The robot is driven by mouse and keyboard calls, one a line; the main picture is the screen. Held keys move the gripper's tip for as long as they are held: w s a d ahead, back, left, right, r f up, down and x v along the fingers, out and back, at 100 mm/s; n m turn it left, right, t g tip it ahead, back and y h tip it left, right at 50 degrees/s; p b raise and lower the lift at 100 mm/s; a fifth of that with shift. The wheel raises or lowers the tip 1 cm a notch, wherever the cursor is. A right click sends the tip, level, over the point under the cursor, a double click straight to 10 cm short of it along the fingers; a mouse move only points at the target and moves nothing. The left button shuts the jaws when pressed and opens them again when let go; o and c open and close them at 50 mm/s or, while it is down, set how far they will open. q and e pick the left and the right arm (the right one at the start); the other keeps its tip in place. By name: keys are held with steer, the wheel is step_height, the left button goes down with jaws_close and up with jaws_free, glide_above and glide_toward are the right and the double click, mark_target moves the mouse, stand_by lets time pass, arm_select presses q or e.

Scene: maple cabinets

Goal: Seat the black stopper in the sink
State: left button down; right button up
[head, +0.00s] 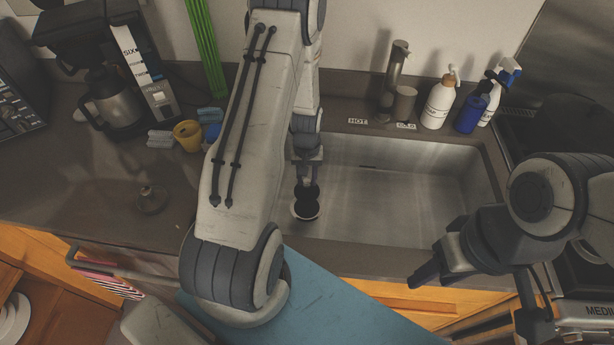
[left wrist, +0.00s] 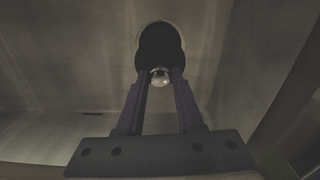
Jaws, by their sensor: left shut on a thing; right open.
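The black stopper (head: 308,192) is a dark disc with a shiny metal knob, over the left part of the steel sink (head: 400,195). My left gripper (head: 307,178) points down and is shut on the knob, which shows between the fingers in the left wrist view (left wrist: 160,74). The pale-rimmed dark drain (head: 304,212) shows just beside the stopper and is partly covered by it. In the left wrist view the stopper (left wrist: 160,52) overlaps the drain (left wrist: 158,27). I cannot tell the gap between them. My right gripper (head: 428,275) is open at the sink's front right.
A faucet (head: 395,75), a cup (head: 404,103) and soap and spray bottles (head: 438,103) stand behind the sink. A round brownish knobbed piece (head: 151,199) lies on the left counter, near a yellow mug (head: 187,134) and coffee maker (head: 115,95). The sink's right side is clear.

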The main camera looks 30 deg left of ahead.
mark_target(307, 190)
arm_select(q)
steer(key=shift+f+b, duration=3.05)
steer(key=shift+f, duration=1.35)
steer(key=shift+c, duration=2.3)
jaws_free()
steer(key=shift+r, duration=0.1)
step_height(307, 190, up, 10)
steer(key=shift+r+b, duration=0.15)
steer(key=shift+b, duration=0.2)
